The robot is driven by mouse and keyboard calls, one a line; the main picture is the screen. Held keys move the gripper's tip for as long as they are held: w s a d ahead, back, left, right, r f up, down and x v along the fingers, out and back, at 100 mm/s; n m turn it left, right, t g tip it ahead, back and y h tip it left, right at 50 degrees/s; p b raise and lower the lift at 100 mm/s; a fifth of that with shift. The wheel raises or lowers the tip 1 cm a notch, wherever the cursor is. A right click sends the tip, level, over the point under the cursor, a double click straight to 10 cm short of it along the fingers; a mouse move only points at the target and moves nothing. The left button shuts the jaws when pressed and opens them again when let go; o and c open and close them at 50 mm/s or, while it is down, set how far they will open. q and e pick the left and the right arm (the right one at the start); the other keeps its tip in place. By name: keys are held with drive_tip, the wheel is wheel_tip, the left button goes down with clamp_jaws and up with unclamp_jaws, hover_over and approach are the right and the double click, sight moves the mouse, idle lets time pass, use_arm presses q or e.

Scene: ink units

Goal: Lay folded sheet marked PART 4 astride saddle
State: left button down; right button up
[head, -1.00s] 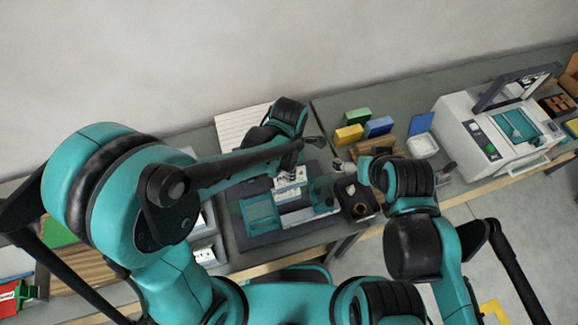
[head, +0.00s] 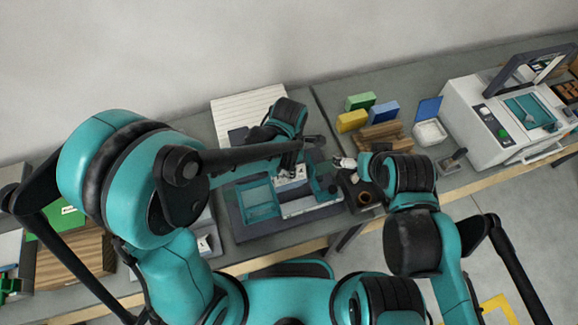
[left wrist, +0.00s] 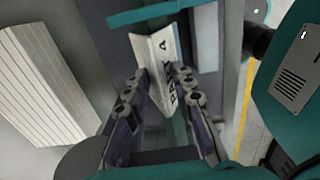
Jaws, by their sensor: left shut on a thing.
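The folded sheet (left wrist: 153,62) is white, creased into a V, and reads "... 4" in dark letters in the left wrist view. It also shows as a small white piece in the head view (head: 291,177). My left gripper (left wrist: 158,88) is shut on it, one finger at each side. In the head view my left gripper (head: 291,166) is over a teal-framed fixture (head: 258,203) on a dark base. I cannot clearly pick out the saddle, nor tell whether the sheet touches the fixture. My right gripper (head: 345,163) is right of the fixture; its jaws are too small to read.
A ribbed white panel (head: 232,108) lies behind the fixture. A dark box with a round brown opening (head: 364,199) stands just right of it. Green, yellow and blue blocks (head: 352,121) and a white machine (head: 495,125) are further right.

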use_arm(q)
drive_tip(key=shift+f+b, duration=0.3)
idle(0.4)
drive_tip(key=c, duration=1.2)
unclamp_jaws()
drive_tip(key=shift+r, duration=0.1)
drive_tip(key=shift+r+p, duration=3)
drive_tip(key=shift+r, duration=1)
